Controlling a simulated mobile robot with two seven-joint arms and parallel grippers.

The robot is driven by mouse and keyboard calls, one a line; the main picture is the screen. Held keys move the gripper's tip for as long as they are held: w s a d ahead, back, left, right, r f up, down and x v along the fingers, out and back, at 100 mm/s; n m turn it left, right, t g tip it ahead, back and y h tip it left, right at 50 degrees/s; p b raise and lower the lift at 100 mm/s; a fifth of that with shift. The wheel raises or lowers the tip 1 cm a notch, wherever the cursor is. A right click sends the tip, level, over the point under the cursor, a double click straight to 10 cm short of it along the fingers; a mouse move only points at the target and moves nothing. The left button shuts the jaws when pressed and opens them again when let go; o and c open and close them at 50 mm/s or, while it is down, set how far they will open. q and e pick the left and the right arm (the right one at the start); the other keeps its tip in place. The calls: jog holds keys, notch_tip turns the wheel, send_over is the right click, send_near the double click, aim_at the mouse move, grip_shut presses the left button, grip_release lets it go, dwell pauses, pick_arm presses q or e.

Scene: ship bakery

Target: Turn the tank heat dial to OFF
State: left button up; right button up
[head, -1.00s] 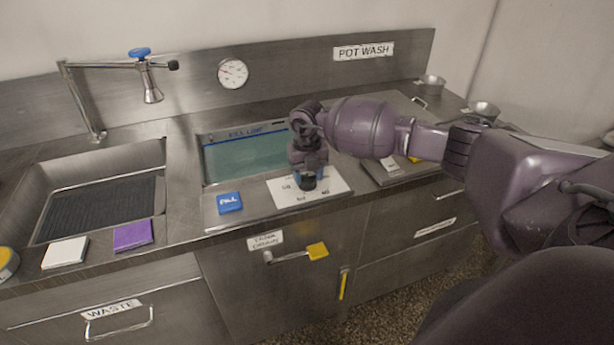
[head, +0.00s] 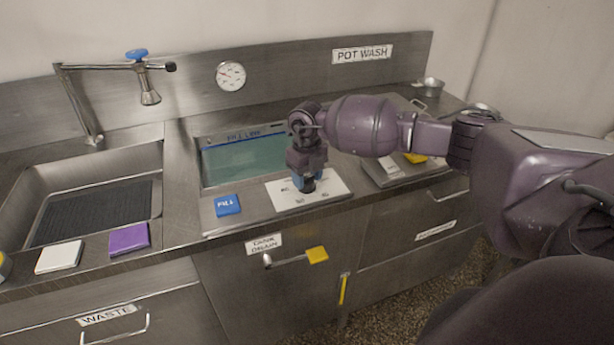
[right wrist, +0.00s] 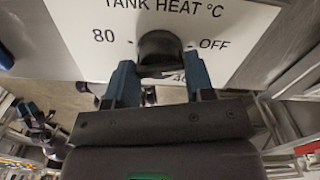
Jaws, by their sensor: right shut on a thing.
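The tank heat dial is a black knob (right wrist: 160,48) on a white plate (right wrist: 235,30) lettered "TANK HEAT °C". In the right wrist view "80" stands left of it and "OFF" right of it; another mark below is partly hidden. My right gripper (right wrist: 163,85) has its blue fingers on both sides of the knob, shut on it. In the head view the right gripper (head: 307,184) points down onto the plate (head: 335,184) and hides most of the dial. I cannot make out clearly which mark the dial points to. My left gripper is not in view.
A blue FILL button (head: 228,204) lies just left of the plate. The water tank (head: 240,165) is behind it. A sink with a tap (head: 150,97) is at the left. A yellow-tagged drain handle (head: 317,254) sticks out below the counter.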

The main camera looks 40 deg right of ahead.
aim_at(306, 178)
jog(key=o, duration=0.9)
notch_tip(306, 178, up, 11)
jog(key=shift+f, duration=0.1)
dwell(0.4)
jog(key=shift+w, duration=0.1)
